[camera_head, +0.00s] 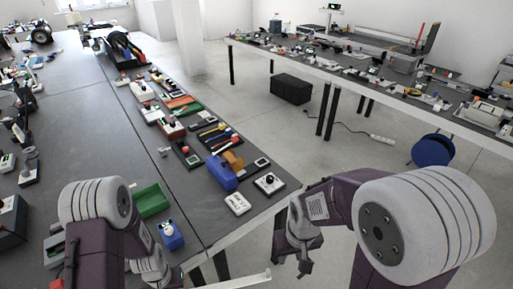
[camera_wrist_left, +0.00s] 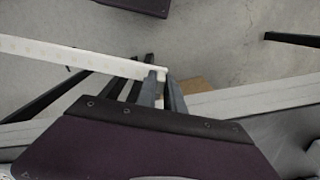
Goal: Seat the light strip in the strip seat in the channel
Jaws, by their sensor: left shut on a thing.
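The light strip (camera_wrist_left: 80,53) is a long, thin, whitish bar with faint marks along it. In the left wrist view it runs from the left edge to my left gripper (camera_wrist_left: 164,78), whose dark fingers are shut on it near its right end. It is held in the air above the floor. A pale bar (camera_head: 240,281) at the bottom of the head view looks like the same strip. My left gripper's fingertips do not show in the head view. My right gripper (camera_head: 304,268) hangs beside the table, and its jaw opening is too small to judge. I cannot make out the channel or its strip seat.
The dark table (camera_head: 105,105) at left carries many small items. A green tray (camera_head: 152,200) and a blue block (camera_head: 171,236) lie near my left arm. Another long table (camera_head: 350,68) stands across the aisle, with a black box (camera_head: 291,88) and blue stool (camera_head: 432,150) nearby.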

